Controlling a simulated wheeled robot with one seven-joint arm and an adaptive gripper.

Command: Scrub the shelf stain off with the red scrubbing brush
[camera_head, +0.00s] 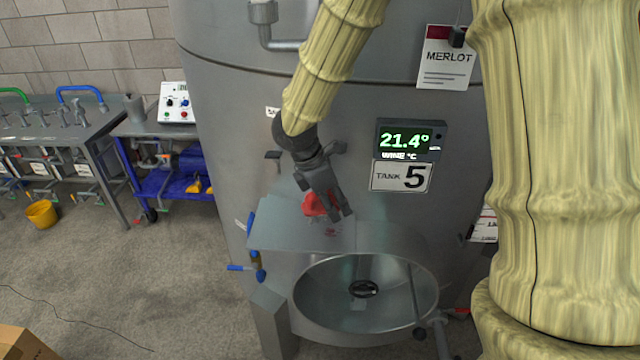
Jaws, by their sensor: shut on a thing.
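My gripper (335,213) is shut on the red scrubbing brush (316,204) above the small metal shelf (283,232) on the front of the tank. A small reddish stain (330,233) shows on the shelf just below the brush. The brush is partly hidden by my gripper's fingers. I cannot tell whether the brush touches the shelf.
The large steel tank (230,110) stands close behind the shelf. Blue-handled valves (260,274) stick out at the left. The floor to the left is mostly clear, with a yellow bucket (41,214) farther off.

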